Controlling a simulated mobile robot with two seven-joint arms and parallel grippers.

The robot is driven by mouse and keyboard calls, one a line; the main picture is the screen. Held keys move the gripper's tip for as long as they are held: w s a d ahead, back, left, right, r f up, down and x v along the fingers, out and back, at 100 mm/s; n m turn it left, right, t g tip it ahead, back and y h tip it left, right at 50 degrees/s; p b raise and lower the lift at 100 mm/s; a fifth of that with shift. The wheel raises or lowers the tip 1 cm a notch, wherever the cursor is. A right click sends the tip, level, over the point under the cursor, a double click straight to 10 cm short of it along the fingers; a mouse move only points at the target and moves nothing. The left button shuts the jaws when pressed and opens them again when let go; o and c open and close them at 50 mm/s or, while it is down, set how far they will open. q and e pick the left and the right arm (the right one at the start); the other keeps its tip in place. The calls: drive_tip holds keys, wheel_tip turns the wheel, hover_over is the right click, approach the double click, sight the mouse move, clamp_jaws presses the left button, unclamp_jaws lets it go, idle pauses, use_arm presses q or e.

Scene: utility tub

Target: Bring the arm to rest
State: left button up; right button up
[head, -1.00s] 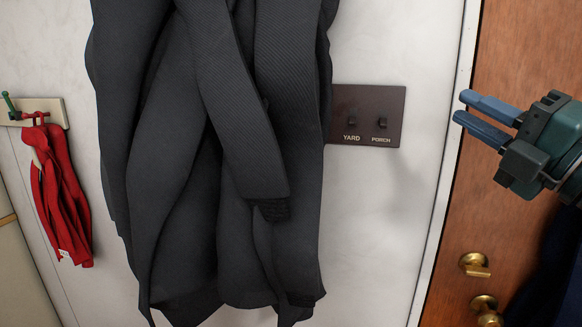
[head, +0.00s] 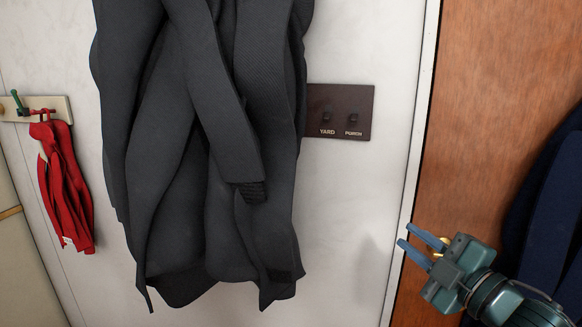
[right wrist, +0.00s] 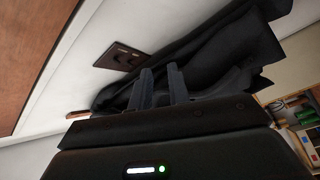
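My right gripper (head: 415,246) is in the lower right of the head view, in front of the wooden door. Its two blue fingers stand apart with nothing between them. In the right wrist view the two fingers (right wrist: 157,88) also show with a gap, and the dark coat lies beyond them. The dark switch plate (head: 339,112), marked YARD and PORCH, is on the white wall above and to the left of the gripper. It also shows in the right wrist view (right wrist: 121,56). My left gripper is not in view.
A dark grey coat (head: 190,150) hangs on the white wall. A red garment (head: 66,190) hangs from a small peg rack (head: 45,108) at the left. The wooden door (head: 480,110) is at the right, with a dark blue garment (head: 550,215) by it. A brass fitting is partly hidden behind my gripper.

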drive_tip(key=s+a+f+m+g+h, duration=0.25)
drive_tip(key=f+m, duration=0.35)
drive_tip(key=f, duration=0.8)
drive_tip(key=s+a+f+m+g+h, duration=0.1)
drive_tip(key=s+f+m, duration=0.3)
drive_tip(key=s+f, duration=0.5)
drive_tip(key=s+a+f+m+g+h+p, duration=0.1)
drive_tip(key=s+a+f+m+g, duration=0.1)
drive_tip(key=s+f+m, duration=0.3)
drive_tip(key=s+f+g, duration=0.1)
drive_tip(key=s+f, duration=0.2)
drive_tip(key=f, duration=0.3)
drive_tip(key=shift+s+a+f+h, duration=0.35)
